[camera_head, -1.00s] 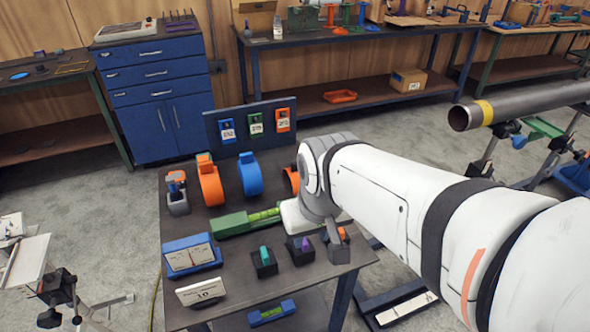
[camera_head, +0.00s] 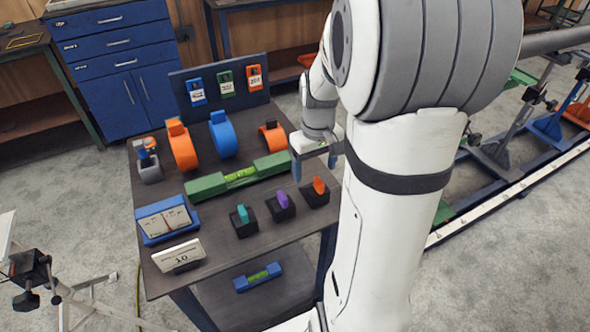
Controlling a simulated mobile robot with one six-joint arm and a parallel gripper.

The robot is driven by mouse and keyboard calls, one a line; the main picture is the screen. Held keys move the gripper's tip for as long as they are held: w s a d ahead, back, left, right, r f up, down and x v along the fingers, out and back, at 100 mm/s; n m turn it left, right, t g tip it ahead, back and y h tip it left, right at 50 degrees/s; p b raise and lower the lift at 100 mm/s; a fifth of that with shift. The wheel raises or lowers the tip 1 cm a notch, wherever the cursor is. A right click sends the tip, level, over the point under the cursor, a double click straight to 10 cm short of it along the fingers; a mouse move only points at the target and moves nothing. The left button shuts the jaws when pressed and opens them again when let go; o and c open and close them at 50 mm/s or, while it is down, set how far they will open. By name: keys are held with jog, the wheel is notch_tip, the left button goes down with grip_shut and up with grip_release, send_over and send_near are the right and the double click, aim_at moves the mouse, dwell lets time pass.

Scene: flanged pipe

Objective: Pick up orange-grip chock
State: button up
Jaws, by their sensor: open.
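The orange-grip chock (camera_head: 319,187) is a small dark block with an orange grip on top. It stands at the right end of a row of chocks near the right edge of the dark table. The teal-grip chock (camera_head: 243,217) and the purple-grip chock (camera_head: 281,202) stand to its left. My gripper (camera_head: 314,167) is open, with its blue fingers spread just behind and above the orange-grip chock in the picture. Nothing shows between the fingers. The chock is apart from the fingers and fully visible.
A green level (camera_head: 206,187) lies behind the chocks. An open booklet (camera_head: 163,219) and a white number card (camera_head: 178,254) stand at the left front. Orange and blue rings (camera_head: 222,136) stand farther back, before a tagged panel (camera_head: 185,84). A blue level (camera_head: 258,277) lies on the lower shelf.

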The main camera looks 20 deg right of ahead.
aim_at(316, 186)
jog(key=f, duration=0.5)
jog(key=d+f, duration=0.1)
jog(key=f, duration=0.2)
jog(key=shift+w, duration=0.15)
jog(key=c, duration=1.2)
